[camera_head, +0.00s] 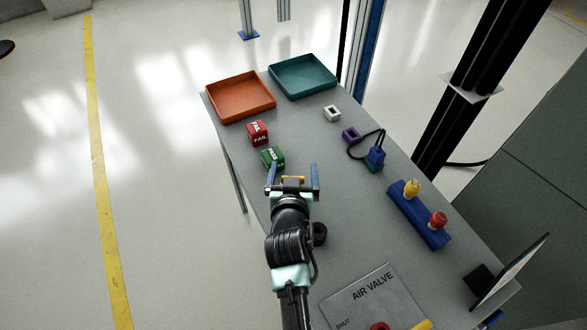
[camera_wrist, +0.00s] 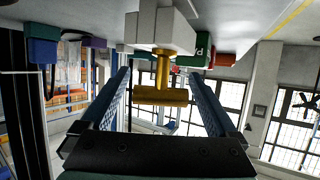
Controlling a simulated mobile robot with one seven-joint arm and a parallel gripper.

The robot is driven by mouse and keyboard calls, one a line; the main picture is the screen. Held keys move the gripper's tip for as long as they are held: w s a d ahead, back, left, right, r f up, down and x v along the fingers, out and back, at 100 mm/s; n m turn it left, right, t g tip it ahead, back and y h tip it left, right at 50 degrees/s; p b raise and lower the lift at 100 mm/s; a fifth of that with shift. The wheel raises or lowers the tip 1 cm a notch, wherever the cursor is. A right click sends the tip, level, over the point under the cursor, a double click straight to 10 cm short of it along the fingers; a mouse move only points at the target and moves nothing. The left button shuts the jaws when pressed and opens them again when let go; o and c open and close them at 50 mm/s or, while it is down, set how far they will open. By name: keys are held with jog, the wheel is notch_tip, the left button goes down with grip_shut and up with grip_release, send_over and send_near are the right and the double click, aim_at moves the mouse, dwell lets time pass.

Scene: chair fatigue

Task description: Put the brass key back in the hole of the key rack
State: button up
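The brass key (camera_wrist: 160,96) is T-shaped, with a crossbar and a round shaft. In the wrist view its shaft runs to a pale grey-white block (camera_wrist: 160,30), which looks like the key rack. How deep the shaft sits in the hole is hidden. My gripper (camera_wrist: 158,72) is open, with one blue finger on each side of the key. Slim gaps show between the crossbar ends and the fingers. In the head view my gripper (camera_head: 292,180) is over the table's left part, with the key's yellow bar (camera_head: 293,178) between its fingers. The rack is hard to make out there.
Green (camera_head: 273,157) and red (camera_head: 258,133) labelled blocks stand just beyond my gripper. Orange (camera_head: 240,96) and teal (camera_head: 302,77) trays lie at the far end. A blue holder (camera_head: 418,214) and an air valve panel (camera_head: 368,298) are to the right. The table's middle is clear.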

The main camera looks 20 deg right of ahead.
jog(key=v, duration=1.3)
dwell(0.5)
jog(key=w+a+r+t+p, duration=0.1)
jog(key=w+r+t, duration=0.15)
jog(key=r, duration=0.85)
jog(key=w+a+r+n+t+y+p, duration=0.1)
jog(key=w+a+r+t, duration=0.15)
jog(key=r, duration=0.95)
jog(key=w+r+t+p, duration=0.1)
jog(key=w+r+t, duration=0.15)
jog(key=r, duration=0.85)
jog(key=s+a+r+n+t+y, duration=0.1)
jog(key=s+r+t, duration=0.1)
jog(key=r, duration=0.7)
jog(key=s+a+r+n+t+y+p, duration=0.1)
jog(key=s+a+r+t, duration=0.1)
jog(key=s+r, duration=0.3)
jog(key=s+a+r+t+y+p, duration=0.1)
jog(key=s+a+r+t, duration=0.1)
jog(key=r, duration=1)
jog(key=shift+s+r+n+t, duration=0.4)
jog(key=shift+s+t, duration=0.15)
jog(key=shift+s, duration=0.3)
